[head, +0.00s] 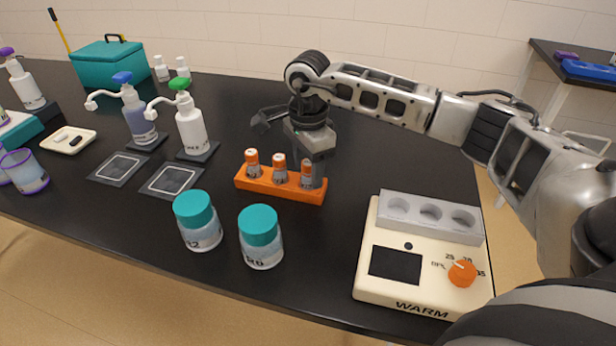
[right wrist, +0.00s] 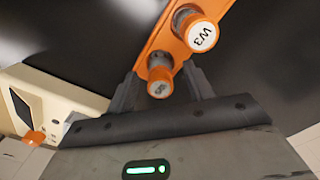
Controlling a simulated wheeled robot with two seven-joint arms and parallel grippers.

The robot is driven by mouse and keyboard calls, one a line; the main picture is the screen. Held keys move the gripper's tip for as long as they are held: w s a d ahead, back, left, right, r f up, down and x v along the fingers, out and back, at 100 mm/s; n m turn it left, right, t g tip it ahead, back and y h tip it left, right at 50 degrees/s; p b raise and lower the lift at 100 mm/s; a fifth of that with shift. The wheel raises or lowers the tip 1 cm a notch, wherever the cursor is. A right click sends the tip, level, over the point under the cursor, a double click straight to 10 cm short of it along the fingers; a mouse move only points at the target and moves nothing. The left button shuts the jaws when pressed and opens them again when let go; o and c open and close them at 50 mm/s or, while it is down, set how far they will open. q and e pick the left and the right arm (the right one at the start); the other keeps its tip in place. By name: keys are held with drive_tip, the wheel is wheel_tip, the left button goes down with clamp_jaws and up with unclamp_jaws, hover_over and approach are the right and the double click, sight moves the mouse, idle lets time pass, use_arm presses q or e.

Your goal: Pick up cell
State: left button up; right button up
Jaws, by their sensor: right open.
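Several small items with orange caps stand upright in an orange rack (head: 258,187) on the black table: a left vial (head: 252,160), a middle vial (head: 279,166) and a right vial (head: 306,173). None carries a readable "cell" label. My right gripper (head: 314,178) points down at the rack's right end, by the right vial. In the right wrist view its open jaws (right wrist: 162,92) lie on either side of an orange cap (right wrist: 160,82), and a cap marked W3 (right wrist: 199,33) is beyond. Whether the fingers touch the vial I cannot tell. My left gripper is out of view.
Two teal-lidded jars (head: 199,222) (head: 261,240) stand in front of the rack. A cream WARM block (head: 408,290) with a grey holder (head: 432,217) is at right. A blue-topped pump bottle (head: 137,112) and a green-topped one (head: 190,125) stand at left.

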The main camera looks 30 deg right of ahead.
drive_tip(key=c, duration=0.9)
